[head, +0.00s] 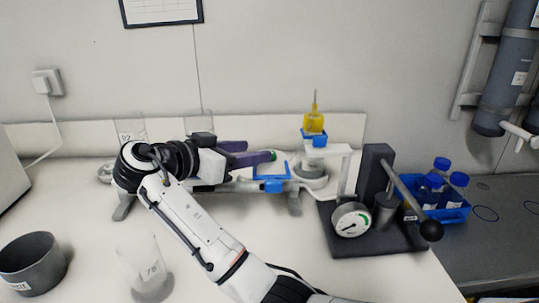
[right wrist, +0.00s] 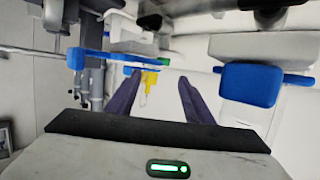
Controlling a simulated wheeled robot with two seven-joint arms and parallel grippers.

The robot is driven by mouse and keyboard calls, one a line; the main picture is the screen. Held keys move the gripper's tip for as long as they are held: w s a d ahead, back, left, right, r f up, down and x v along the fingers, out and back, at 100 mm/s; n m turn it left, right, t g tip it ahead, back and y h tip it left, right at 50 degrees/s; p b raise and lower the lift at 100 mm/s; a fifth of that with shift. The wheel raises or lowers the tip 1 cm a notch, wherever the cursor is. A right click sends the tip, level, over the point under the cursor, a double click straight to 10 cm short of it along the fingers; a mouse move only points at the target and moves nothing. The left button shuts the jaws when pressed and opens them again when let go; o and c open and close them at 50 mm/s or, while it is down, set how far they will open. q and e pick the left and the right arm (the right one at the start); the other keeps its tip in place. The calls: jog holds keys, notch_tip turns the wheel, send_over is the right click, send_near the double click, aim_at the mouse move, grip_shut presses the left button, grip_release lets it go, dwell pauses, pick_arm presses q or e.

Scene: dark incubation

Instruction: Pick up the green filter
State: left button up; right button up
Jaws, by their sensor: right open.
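A small green piece, likely the green filter (head: 273,155), shows at the tips of my right gripper (head: 262,153) in the head view. It is partly hidden by the purple fingers, and I cannot tell whether they touch it. In the right wrist view, my right gripper (right wrist: 159,78) has its two purple fingers spread with a clear gap. No green filter can be made out between them there. My left gripper is not in view.
A blue bracket (head: 272,186) is just below the fingertips. A clear beaker (head: 148,270) and a dark pot (head: 33,263) stand front left.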

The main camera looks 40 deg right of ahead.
jog(key=x, duration=0.3)
jog(key=p+x, duration=0.1)
jog(key=shift+w+d+f, duration=0.15)
jog(key=shift+d+f, duration=0.15)
jog(key=shift+f, duration=0.1)
jog(key=c, duration=1.1)
